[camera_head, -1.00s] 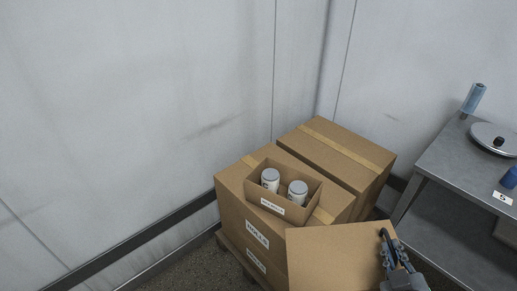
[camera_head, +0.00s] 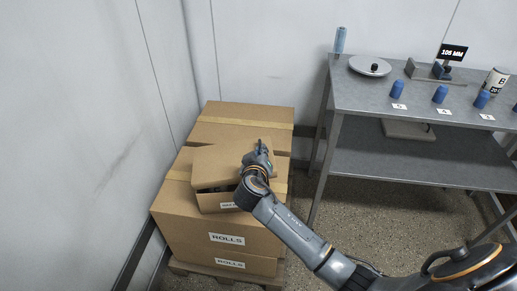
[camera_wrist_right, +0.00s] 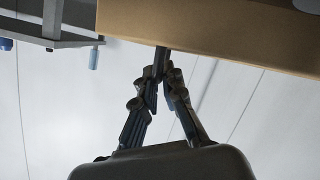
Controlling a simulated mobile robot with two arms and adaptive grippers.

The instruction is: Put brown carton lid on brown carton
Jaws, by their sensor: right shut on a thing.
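The small brown carton (camera_head: 212,202) stands on top of the stacked large boxes, its label partly hidden by my right arm. The brown carton lid (camera_head: 220,163) lies over the carton's opening, and a dark gap shows between lid and carton at the front left. I cannot tell whether it is seated anywhere. My right gripper (camera_head: 262,152) is at the lid's right side. In the right wrist view, its fingers (camera_wrist_right: 161,58) are shut on the edge of the lid (camera_wrist_right: 215,28). The carton's contents are hidden. My left gripper is not in view.
Large taped boxes marked ROLLS (camera_head: 190,222) stand on a pallet against the wall. A grey metal table (camera_head: 425,98) to the right carries a round scale (camera_head: 370,66), several blue items and a display (camera_head: 453,52). Open floor lies between boxes and table.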

